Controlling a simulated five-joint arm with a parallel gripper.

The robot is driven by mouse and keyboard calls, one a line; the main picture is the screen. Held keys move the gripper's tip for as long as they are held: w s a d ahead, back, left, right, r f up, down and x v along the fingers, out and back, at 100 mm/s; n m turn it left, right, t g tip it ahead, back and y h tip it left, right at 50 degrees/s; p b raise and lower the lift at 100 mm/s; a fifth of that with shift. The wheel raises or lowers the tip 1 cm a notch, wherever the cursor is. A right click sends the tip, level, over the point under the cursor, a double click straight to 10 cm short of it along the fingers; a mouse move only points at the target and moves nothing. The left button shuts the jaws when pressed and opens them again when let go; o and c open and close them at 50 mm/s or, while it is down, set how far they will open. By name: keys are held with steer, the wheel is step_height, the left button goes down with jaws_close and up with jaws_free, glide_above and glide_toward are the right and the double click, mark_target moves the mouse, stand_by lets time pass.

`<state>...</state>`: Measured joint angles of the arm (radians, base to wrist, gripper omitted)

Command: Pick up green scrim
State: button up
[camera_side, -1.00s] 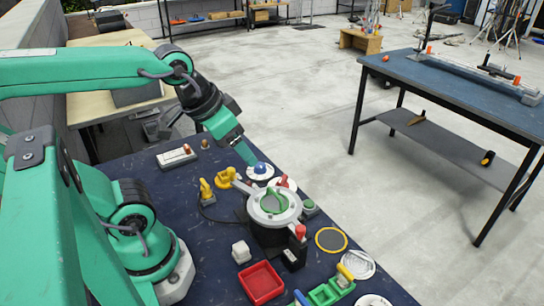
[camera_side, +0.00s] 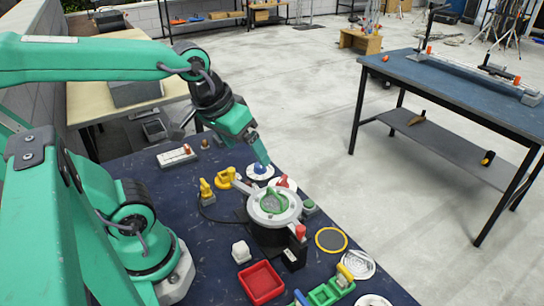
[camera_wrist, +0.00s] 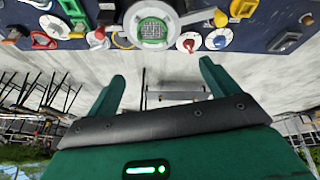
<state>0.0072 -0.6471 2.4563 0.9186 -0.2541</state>
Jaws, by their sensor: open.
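A green-rimmed disc with a grey mesh, which looks like the green scrim (camera_wrist: 152,31), shows at the top middle of the wrist view. In the side view a green piece (camera_side: 274,202) sits on top of the round white-rimmed device (camera_side: 271,222); I cannot make out mesh there. My gripper (camera_side: 262,160) hangs tilted over the far side of the blue table, close to a blue knob on a white disc (camera_side: 260,171). In the wrist view my gripper (camera_wrist: 162,72) has its two fingers wide apart with nothing between them. The mesh disc lies beyond the fingertips.
A red knob (camera_wrist: 189,42) and the blue knob stand beside the device. Above the objects is free room.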

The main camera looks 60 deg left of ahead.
steer(key=w+f+n+g, duration=0.1)
steer(key=w+n, duration=0.1)
steer(key=n, duration=0.2)
steer(key=n+g, duration=0.4)
steer(key=n, duration=0.7)
glide_above(274, 191)
step_height(274, 191, down, 6)
steer(key=shift+r, duration=0.1)
steer(key=shift+f, duration=1.3)
steer(key=shift+f, duration=2.6)
